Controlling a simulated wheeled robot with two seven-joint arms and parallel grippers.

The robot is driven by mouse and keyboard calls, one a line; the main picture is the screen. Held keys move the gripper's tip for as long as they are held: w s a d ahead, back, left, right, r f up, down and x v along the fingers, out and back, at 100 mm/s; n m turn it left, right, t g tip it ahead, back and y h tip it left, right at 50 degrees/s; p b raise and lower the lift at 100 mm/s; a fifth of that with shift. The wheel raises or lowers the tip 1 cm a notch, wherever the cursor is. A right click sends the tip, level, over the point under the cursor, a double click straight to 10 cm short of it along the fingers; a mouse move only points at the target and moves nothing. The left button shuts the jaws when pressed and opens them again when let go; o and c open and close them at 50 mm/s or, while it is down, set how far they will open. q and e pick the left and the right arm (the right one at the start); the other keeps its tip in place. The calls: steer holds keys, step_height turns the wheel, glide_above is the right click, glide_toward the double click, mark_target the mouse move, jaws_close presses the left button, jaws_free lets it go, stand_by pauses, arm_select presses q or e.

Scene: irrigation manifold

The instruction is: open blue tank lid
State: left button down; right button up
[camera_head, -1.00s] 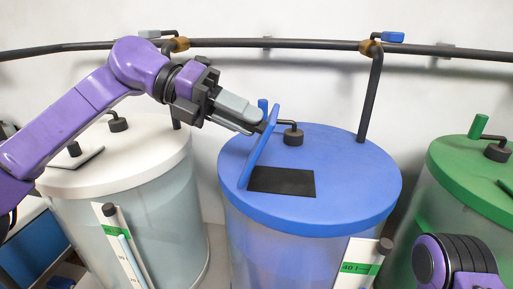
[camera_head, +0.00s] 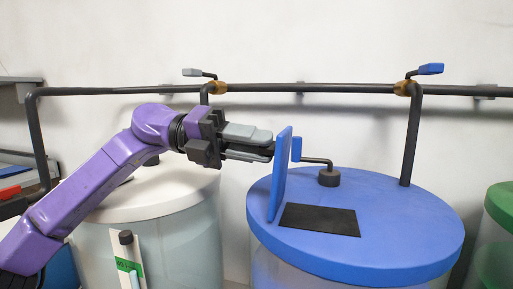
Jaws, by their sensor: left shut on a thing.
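The blue tank (camera_head: 400,225) stands at the right of centre. Its lid (camera_head: 279,190) is a thin blue flap standing nearly upright at the left edge of a dark rectangular opening (camera_head: 320,219) in the tank top. My left gripper (camera_head: 270,151) comes in from the left, its grey fingers shut on the lid near its upper part. The lid hides part of the fingertip contact. My right gripper is not in view.
A dark pipe (camera_head: 330,88) with a blue valve lever (camera_head: 431,69) runs along the wall. A white-topped tank (camera_head: 165,190) is left, a green one (camera_head: 499,206) right.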

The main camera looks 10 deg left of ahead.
arm_select(q)
steer(key=shift+f, duration=0.1)
steer(key=c, duration=0.9)
jaws_free()
steer(key=a, duration=0.7)
steer(key=a+r, duration=0.1)
steer(key=a, duration=0.2)
steer(key=shift+w+a, duration=0.15)
steer(key=shift+a, duration=0.05)
